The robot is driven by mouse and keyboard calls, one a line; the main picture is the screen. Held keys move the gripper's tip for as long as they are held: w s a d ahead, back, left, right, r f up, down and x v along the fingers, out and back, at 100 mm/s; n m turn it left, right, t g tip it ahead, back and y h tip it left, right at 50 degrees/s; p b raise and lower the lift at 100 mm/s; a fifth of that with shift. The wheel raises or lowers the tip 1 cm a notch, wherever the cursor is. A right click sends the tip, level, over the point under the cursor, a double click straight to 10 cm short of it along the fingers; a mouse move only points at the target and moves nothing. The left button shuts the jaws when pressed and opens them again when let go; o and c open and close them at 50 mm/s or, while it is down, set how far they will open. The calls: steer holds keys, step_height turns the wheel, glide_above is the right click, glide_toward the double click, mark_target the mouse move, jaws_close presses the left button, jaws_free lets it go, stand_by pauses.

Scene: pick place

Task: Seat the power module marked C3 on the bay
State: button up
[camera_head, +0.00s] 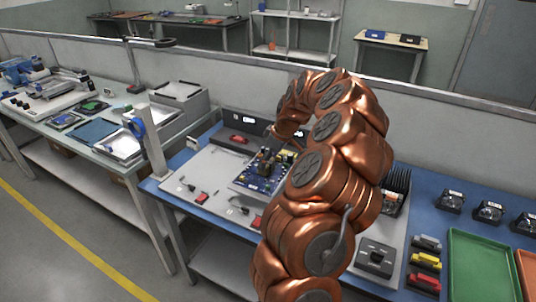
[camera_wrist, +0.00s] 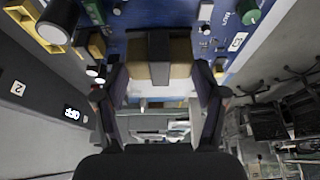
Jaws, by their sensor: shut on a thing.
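In the wrist view my gripper (camera_wrist: 160,82) is shut on a block (camera_wrist: 180,50) with a tan body and a dark grey middle. The block is between the fingers, in front of or over the blue circuit board (camera_wrist: 222,32); I cannot tell whether it touches the board. No C3 mark can be read on it. In the head view the board (camera_head: 252,184) lies on the grey work surface, partly behind my copper arm. My gripper and the held block cannot be made out clearly there.
A grey panel with an OFF display (camera_wrist: 75,114) stands beside the board. In the head view, dark labelled parts (camera_head: 452,200), a yellow part (camera_head: 425,262), a green tray (camera_head: 482,262) and a grey box (camera_head: 375,257) are on the right.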

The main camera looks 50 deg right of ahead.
steer(key=shift+f, duration=0.85)
steer(key=shift+f+b, duration=0.85)
steer(key=shift+f, duration=0.45)
steer(key=shift+b, duration=0.45)
steer(key=shift+f+b, duration=1)
steer(key=shift+b, duration=0.65)
stand_by(1.2)
steer(key=o, duration=1.9)
